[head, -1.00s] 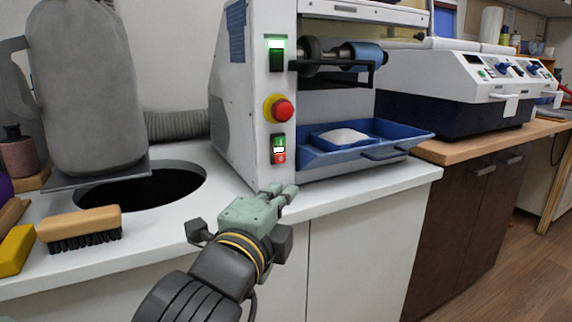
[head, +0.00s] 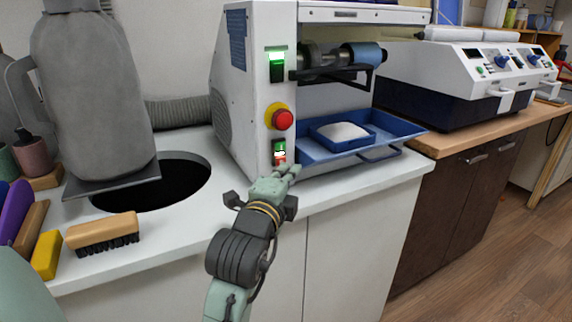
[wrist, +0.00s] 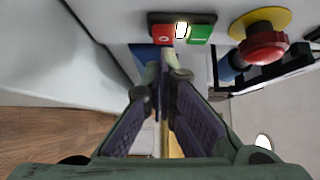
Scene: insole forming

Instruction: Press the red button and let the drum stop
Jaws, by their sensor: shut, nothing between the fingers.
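The white machine (head: 240,110) carries a switch plate (head: 280,152) low on its front panel, with a green part above, a lit white strip in the middle and a red button (head: 279,158) below. In the wrist view the red button (wrist: 160,34) is left of the lit strip and green part. A red mushroom knob (head: 283,119) on a yellow base sits above the plate; it also shows in the wrist view (wrist: 263,47). My gripper (head: 289,170) is shut and empty, its tips just below the plate. Contact cannot be told. A blue-ended drum (head: 362,54) sits on a shaft.
A blue tray (head: 392,136) holding a smaller tray of white material juts out right of my gripper. A brush (head: 103,233), a yellow block (head: 47,255) and a round hole lie on the counter at left. A grey bag-like container (head: 92,95) stands over the hole.

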